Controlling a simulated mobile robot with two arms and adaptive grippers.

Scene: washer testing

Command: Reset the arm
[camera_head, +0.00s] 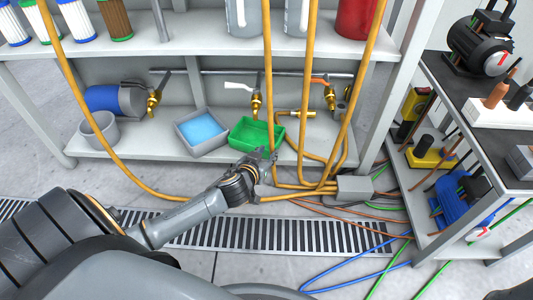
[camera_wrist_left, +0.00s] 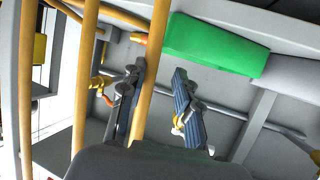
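My left arm reaches in from the lower left in the head view. Its gripper (camera_head: 266,157) is at the front of the lower shelf, just in front of the green tray (camera_head: 250,142) and close to the upright yellow hoses (camera_head: 268,80). In the left wrist view the two fingers of the left gripper (camera_wrist_left: 158,105) stand apart. A yellow hose (camera_wrist_left: 157,60) shows in the gap between them; I cannot tell its depth. The green tray also shows in the left wrist view (camera_wrist_left: 215,45). My right gripper is not in view.
A grey tray with blue contents (camera_head: 181,130) and a grey cup (camera_head: 99,131) stand left on the lower shelf (camera_head: 145,150). Brass taps (camera_head: 256,105) hang above. A grey box (camera_head: 354,189) and loose cables lie on the floor. A dark-topped table (camera_head: 470,95) stands right.

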